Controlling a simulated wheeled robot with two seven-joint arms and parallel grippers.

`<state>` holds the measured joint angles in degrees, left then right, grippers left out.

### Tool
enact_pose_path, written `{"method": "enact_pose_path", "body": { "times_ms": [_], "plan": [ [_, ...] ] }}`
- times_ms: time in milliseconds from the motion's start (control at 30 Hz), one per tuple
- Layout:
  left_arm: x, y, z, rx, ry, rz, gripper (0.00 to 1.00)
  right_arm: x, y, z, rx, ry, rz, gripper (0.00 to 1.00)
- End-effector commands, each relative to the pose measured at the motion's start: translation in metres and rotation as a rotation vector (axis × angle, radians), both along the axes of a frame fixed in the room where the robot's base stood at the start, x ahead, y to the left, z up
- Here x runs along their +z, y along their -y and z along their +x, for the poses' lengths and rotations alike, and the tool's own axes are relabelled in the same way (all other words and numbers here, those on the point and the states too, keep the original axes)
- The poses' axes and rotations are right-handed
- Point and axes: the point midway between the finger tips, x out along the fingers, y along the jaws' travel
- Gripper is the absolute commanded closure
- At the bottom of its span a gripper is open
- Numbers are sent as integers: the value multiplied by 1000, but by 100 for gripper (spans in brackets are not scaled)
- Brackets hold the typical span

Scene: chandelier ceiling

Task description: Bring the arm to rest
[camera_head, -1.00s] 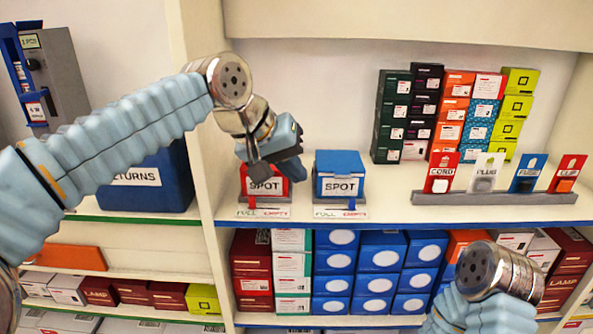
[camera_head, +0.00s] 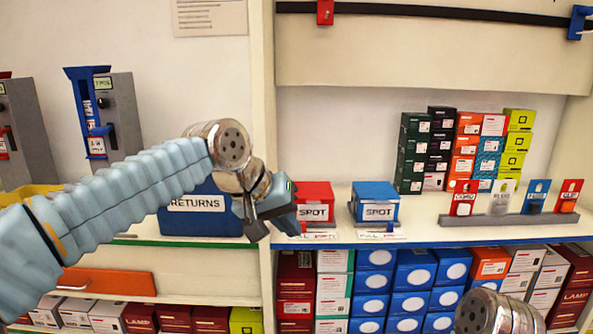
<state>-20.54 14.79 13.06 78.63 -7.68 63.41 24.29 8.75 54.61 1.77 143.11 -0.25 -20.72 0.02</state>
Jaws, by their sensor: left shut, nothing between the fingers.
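My left arm comes in from the left, in a light blue ribbed sleeve with a metal wrist. My left gripper (camera_head: 272,212) is shut and empty. It hangs in front of the shelf, just left of the red SPOT box (camera_head: 315,203), and covers part of the RETURNS bin's right side. My right arm shows only as a metal wrist joint at the bottom right edge; its gripper is out of the frame.
A blue SPOT box (camera_head: 376,202) stands right of the red one. The blue RETURNS bin (camera_head: 196,221) is behind my left arm. Lower shelves hold many boxes.

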Motion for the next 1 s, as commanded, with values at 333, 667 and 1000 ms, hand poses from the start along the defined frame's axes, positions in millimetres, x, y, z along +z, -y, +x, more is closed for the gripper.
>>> {"method": "enact_pose_path", "body": {
  "times_ms": [333, 667, 1000],
  "plan": [
    [-78, 4, 27, 3, -47, 15, 100, -1, 0, 0, -2, -1, -1, 29],
    [-237, -6, 43, 23, -143, 32, 100, -1, 1, 0, -2, -2, -1, 29],
    [-493, -59, -72, 101, -335, 51, 100, -1, 0, 0, -2, -1, -1, 29]
  ]
}}
